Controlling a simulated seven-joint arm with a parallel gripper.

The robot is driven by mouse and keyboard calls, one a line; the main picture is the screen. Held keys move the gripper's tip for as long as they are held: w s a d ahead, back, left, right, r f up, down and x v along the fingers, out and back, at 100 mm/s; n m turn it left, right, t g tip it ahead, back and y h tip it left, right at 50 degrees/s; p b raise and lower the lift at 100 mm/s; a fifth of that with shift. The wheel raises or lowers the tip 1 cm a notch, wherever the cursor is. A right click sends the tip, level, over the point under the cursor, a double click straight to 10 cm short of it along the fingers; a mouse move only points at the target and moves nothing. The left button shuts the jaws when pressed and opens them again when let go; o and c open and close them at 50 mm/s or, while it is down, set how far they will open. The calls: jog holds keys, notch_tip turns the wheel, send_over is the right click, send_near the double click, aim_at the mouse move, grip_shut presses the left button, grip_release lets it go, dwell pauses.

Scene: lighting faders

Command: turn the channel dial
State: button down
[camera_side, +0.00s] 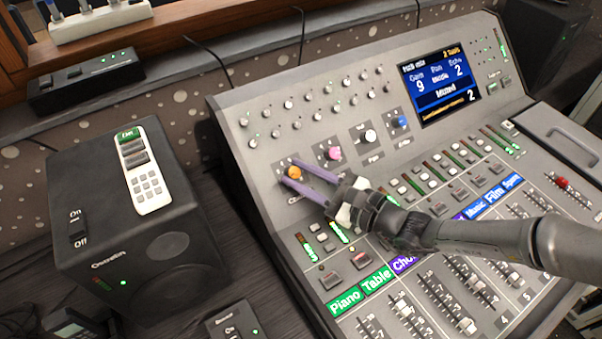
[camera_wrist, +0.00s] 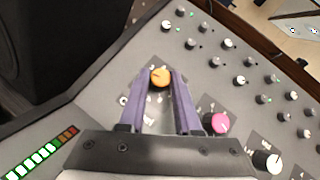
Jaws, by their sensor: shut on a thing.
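An orange dial (camera_side: 294,172) sits at the left end of a row of larger dials on the mixing desk. Its label is mostly hidden by my fingers; only a first letter like "C" shows. My gripper (camera_side: 288,171) reaches in from the right with its purple fingers on either side of this dial, shut on it. In the wrist view the orange dial (camera_wrist: 160,77) lies between the two fingertips (camera_wrist: 161,72). The desk screen (camera_side: 438,84) reads Gain 9, Pan Middle, Echo 2 and Muted, with a 2 at its lower right.
A pink dial (camera_side: 334,153) is close to the right finger; a white dial (camera_side: 368,136) and blue dial (camera_side: 400,122) follow. Small knobs stand in rows above. Lit meters, buttons and faders (camera_side: 464,324) lie below. A black speaker (camera_side: 130,225) stands left of the desk.

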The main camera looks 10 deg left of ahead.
jog(key=c, duration=0.6)
grip_release()
jog(key=v, duration=1.4)
